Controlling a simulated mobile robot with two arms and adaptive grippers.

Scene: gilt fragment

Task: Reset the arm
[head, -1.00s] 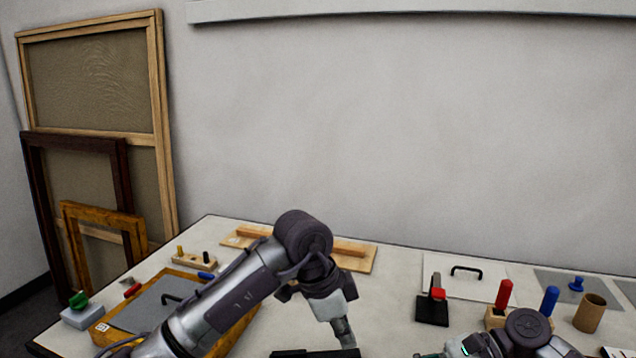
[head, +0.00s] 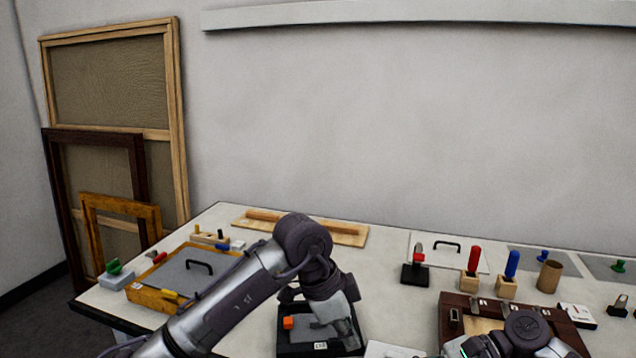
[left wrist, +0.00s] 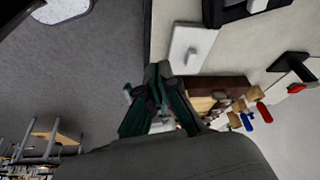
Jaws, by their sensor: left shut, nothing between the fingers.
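My left arm comes in from the left in the head view and bends down at its elbow. Its wrist hangs over a black tray (head: 289,349) that holds an orange block (head: 288,322). The left gripper is partly lost at the bottom of that view. In the left wrist view my left gripper (left wrist: 158,76) is shut and empty, with its dark green fingers together. A white plate with a knob (left wrist: 188,50) and a brown box (left wrist: 226,86) show beyond it. Part of my right arm shows at the head view's lower right; its gripper does not show.
On the table a wooden box with a grey lid (head: 185,270) is at left, and a board with a wooden bar (head: 262,224) at the back. A black-based red-handled tool (head: 415,273), a red-handled block (head: 469,283) and a cardboard tube (head: 549,276) stand right. Frames (head: 110,85) lean left.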

